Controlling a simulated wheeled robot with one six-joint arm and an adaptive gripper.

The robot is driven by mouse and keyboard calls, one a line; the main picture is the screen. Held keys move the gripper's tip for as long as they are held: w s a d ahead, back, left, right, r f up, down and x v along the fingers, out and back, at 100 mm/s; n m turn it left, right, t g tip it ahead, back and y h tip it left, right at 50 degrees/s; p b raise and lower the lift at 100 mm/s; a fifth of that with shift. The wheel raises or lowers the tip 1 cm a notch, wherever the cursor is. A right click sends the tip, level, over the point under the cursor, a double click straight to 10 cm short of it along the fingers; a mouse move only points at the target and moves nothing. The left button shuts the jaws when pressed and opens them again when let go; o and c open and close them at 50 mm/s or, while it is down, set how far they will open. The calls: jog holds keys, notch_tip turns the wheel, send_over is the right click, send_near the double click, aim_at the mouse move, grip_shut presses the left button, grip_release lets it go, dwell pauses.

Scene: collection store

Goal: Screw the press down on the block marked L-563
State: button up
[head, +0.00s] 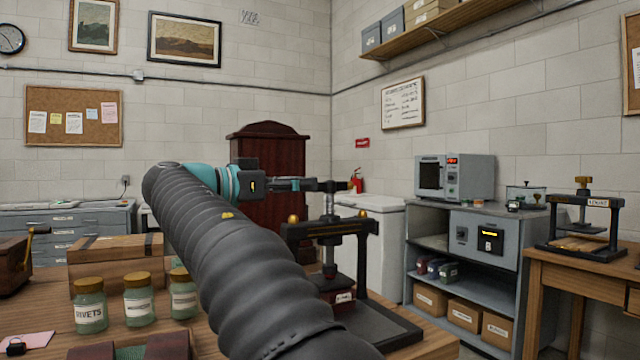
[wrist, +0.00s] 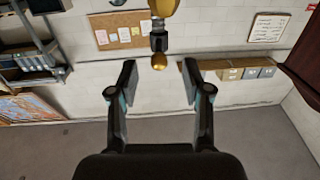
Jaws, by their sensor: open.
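A black screw press (head: 376,268) stands on the near wooden table, with a dark cross bar (head: 328,187) on top of its upright screw. Under its plate sits a dark red block (head: 343,297) with a pale label too small to read. My gripper (head: 295,184) is at the height of the cross bar, partly in line with it. In the wrist view my gripper (wrist: 157,85) is open, its two fingers spread. A brass knob (wrist: 159,62) on a dark stem shows between and just past the fingertips; I cannot see contact.
Labelled jars (head: 139,303) and a wooden box (head: 115,249) stand left on the near table. My arm hides part of the tabletop. A second press (head: 585,232) stands on the right table. A grey shelf unit (head: 462,262) stands behind to the right.

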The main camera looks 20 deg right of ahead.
aim_at(320, 183)
jog(key=shift+w+d, duration=0.15)
jog(key=shift+d, duration=1.1)
jog(key=shift+w+d, duration=0.1)
jog(key=shift+d, duration=1.1)
grip_shut()
